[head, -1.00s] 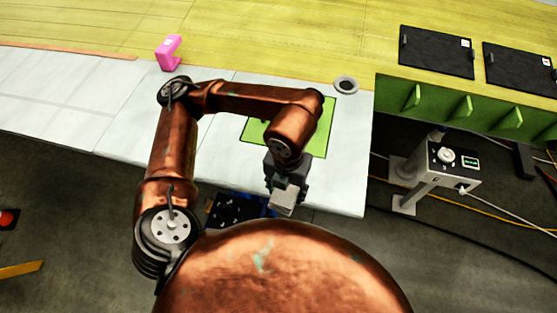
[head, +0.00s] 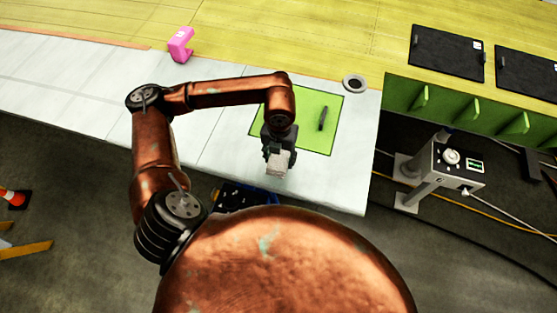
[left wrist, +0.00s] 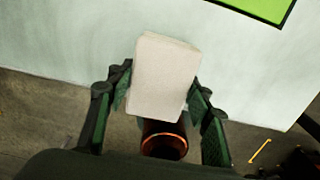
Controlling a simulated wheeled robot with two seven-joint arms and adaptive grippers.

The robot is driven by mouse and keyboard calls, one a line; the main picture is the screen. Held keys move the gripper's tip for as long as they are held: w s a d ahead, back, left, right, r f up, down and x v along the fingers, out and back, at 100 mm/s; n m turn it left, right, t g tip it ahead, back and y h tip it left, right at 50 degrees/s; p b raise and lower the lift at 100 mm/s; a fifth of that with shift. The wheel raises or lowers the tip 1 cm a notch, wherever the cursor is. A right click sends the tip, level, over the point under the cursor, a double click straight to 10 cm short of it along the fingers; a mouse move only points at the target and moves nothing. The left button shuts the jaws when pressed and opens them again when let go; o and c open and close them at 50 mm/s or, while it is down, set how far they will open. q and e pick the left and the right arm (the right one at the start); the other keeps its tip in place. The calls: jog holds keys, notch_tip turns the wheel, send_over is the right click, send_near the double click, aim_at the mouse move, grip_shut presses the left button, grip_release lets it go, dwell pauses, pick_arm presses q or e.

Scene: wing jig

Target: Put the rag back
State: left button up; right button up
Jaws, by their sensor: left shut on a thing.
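The rag is a pale beige folded block (head: 277,164). My left gripper (head: 274,152) is shut on it, over the white bench strip just in front of the green mat (head: 318,138). In the left wrist view the rag (left wrist: 165,78) sits between the two dark fingers of the left gripper (left wrist: 160,92). The green mat's corner (left wrist: 262,6) shows at that view's top right. How high the rag is above the bench is hard to tell. My right gripper is not in view.
A dark slim tool (head: 322,118) lies on the mat. Black panels (head: 446,52) lie at the back right. The white surface (head: 60,85) at the left is clear.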

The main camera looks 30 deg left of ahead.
aim_at(279, 162)
pick_arm(q)
jog(key=shift+w+a+f, duration=0.15)
jog(key=shift+a+f, duration=0.05)
jog(key=shift+f, duration=0.05)
notch_tip(279, 162, down, 3)
jog(key=shift+w+a+p, duration=0.15)
jog(key=shift+p, duration=0.7)
jog(key=shift+f, duration=0.3)
jog(key=shift+f, duration=0.2)
jog(key=o, duration=1.1)
